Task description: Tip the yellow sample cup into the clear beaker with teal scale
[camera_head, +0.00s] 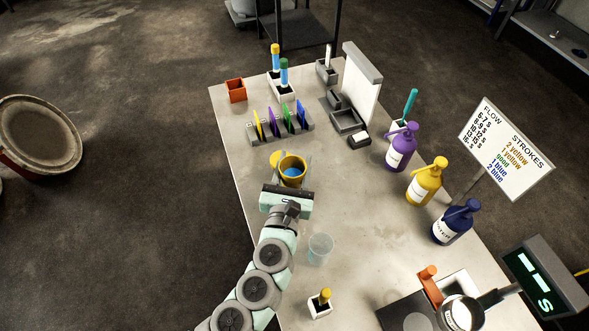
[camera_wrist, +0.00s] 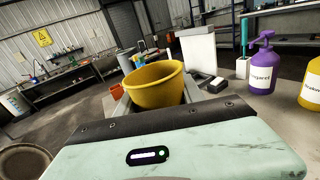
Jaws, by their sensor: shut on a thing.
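The yellow sample cup (camera_head: 292,182) is held upright at the end of my arm, with blue contents showing inside it in the head view. In the wrist view the cup (camera_wrist: 155,88) stands beyond my gripper housing, and its inside is mostly hidden. My gripper (camera_head: 291,174) is shut on the cup, which appears to be above the table's left part. The clear beaker (camera_head: 319,249) stands on the table, nearer the front and to the right of my wrist. It is faint, and its scale marks are too small to read.
Purple (camera_head: 401,147), yellow (camera_head: 425,182) and dark blue (camera_head: 455,222) bottles line the right side of the table (camera_head: 362,215). A rack of coloured pieces (camera_head: 282,131) is just behind the cup. A small white holder (camera_head: 319,306) stands in front of the beaker. The middle is clear.

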